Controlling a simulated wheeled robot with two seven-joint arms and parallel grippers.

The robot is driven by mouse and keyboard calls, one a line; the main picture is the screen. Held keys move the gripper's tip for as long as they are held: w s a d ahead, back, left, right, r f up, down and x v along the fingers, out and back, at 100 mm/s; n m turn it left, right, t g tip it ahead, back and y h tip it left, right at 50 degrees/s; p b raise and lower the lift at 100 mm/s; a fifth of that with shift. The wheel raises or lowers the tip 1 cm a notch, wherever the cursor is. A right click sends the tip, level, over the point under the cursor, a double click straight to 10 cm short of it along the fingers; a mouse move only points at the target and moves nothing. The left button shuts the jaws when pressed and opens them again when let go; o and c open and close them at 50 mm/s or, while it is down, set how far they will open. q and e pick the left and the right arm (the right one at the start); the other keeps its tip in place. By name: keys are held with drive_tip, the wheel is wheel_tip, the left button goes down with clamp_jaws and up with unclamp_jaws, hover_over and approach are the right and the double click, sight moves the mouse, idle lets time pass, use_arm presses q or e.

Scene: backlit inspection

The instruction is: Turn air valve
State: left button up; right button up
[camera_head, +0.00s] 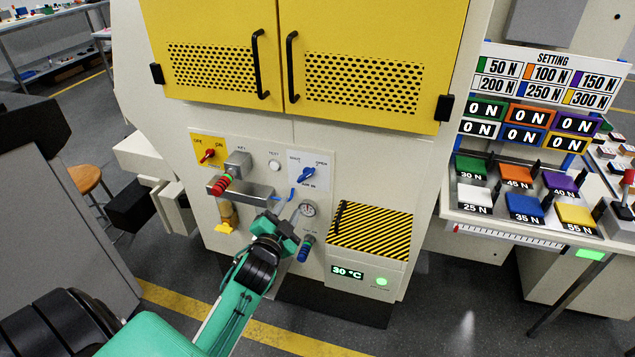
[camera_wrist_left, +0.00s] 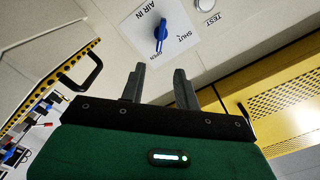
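The air valve is a blue knob (camera_head: 306,174) on a white plate marked SHUT, OPEN and AIR IN, on the front of the pale machine. In the head view its handle slants up to the right, with one end toward the OPEN mark. I cannot tell which end is the pointer. The knob also shows in the left wrist view (camera_wrist_left: 161,34), beyond the fingertips. My left gripper (camera_head: 288,213) is just below the plate. In the left wrist view its two dark fingers (camera_wrist_left: 160,70) stand apart with nothing between them, short of the knob. My right gripper is not in view.
A red switch (camera_head: 208,155), a key box (camera_head: 238,164) and a white TEST button (camera_head: 274,165) are left of the valve. A gauge (camera_head: 308,209) and a striped cover (camera_head: 370,228) are close by. Yellow doors (camera_head: 365,60) with black handles are above.

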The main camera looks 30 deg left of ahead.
sight(306, 177)
use_arm(q)
drive_tip(key=p+x, duration=0.1)
drive_tip(key=x, duration=1.1)
drive_tip(key=shift+x, duration=0.75)
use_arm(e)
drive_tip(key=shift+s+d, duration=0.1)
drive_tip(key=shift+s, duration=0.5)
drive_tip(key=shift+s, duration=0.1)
use_arm(q)
drive_tip(key=c, duration=0.6)
clamp_jaws()
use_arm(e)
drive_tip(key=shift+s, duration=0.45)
